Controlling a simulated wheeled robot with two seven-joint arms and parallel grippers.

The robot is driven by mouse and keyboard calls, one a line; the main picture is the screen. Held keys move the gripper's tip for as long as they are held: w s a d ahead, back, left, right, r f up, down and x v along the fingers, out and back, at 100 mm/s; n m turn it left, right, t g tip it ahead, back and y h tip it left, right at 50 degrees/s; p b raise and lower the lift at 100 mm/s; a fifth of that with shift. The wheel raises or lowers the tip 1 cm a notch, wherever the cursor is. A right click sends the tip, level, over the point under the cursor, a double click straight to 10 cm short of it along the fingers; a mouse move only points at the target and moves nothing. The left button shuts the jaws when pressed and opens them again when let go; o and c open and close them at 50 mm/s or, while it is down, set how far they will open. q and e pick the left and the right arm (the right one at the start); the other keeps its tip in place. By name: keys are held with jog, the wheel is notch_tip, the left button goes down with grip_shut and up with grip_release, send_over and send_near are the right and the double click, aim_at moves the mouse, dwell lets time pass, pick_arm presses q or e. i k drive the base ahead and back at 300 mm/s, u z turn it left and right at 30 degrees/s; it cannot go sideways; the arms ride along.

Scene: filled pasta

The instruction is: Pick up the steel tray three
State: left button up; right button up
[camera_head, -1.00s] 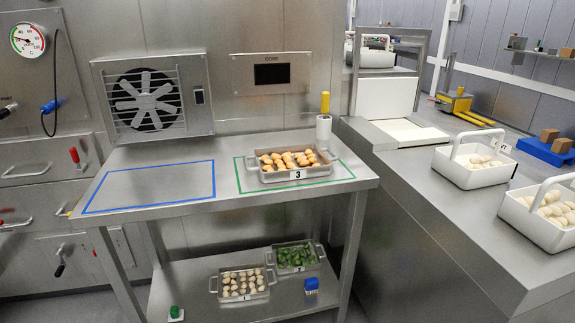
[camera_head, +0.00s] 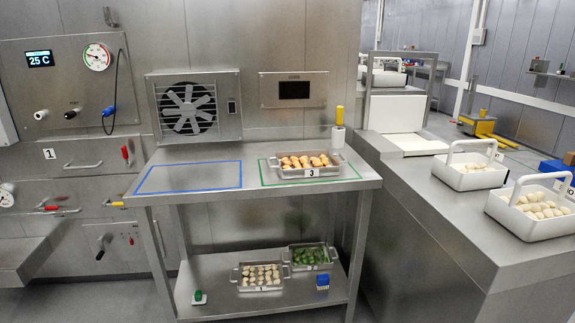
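The steel tray three (camera_head: 324,173) stands on the upper steel shelf inside the green outline, at the shelf's right half. It holds several orange-brown filled pasta pieces, and its front label reads 3. It has handles at its left and right ends. Neither of my grippers shows in the head view, and nothing touches the tray except the shelf under it.
A blue outline (camera_head: 190,177) left of the tray is empty. A yellow-handled tool (camera_head: 339,127) stands just behind the tray. Two more steel trays, of pale pieces (camera_head: 260,287) and green pieces (camera_head: 324,267), sit on the lower shelf. White baskets (camera_head: 545,230) stand on the right counter.

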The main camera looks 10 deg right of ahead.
aim_at(290, 164)
jog(key=u, duration=0.4)
jog(key=i, duration=1)
jog(key=u, duration=0.05)
